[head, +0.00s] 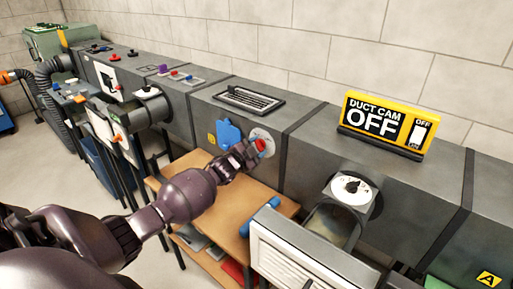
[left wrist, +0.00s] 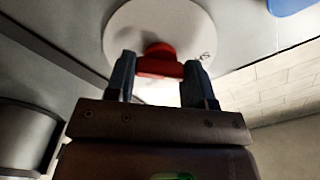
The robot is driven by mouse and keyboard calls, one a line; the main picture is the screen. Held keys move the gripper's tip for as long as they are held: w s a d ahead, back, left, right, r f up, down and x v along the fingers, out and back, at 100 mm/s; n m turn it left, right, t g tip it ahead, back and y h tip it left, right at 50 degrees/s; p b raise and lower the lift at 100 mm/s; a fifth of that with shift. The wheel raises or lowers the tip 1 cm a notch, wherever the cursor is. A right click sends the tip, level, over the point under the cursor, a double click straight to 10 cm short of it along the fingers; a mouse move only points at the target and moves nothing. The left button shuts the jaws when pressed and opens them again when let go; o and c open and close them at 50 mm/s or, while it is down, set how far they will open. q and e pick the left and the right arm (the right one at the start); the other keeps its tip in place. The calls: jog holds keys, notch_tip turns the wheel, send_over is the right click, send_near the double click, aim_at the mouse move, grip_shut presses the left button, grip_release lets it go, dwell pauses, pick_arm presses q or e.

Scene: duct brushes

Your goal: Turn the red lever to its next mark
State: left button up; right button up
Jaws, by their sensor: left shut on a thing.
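The red lever (head: 260,146) sits on a pale round dial plate (head: 264,136) on the front face of the grey duct. My left gripper (head: 251,153) reaches it from the lower left and is shut on it. In the left wrist view the red lever (left wrist: 160,62) lies between the two dark fingers of my left gripper (left wrist: 159,78). The dial plate (left wrist: 130,30) is behind it, with one small dark mark at its right edge. Other marks are hidden or too small to read. My right gripper is not in view.
A blue plate (head: 229,135) is left of the dial. A wooden table (head: 222,214) stands below, with a blue object (head: 259,216) on it. A white louvred grille (head: 288,250) and another dial (head: 350,188) are to the right. A "DUCT CAM OFF" sign (head: 384,124) stands on the duct.

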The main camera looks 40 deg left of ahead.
pick_arm(q)
jog(key=o, duration=0.9)
jog(key=s, duration=0.3)
jog(key=s+p, duration=0.1)
jog(key=s, duration=0.3)
jog(key=s+a, duration=0.1)
jog(key=s, duration=0.3)
jog(key=shift+d, duration=0.1)
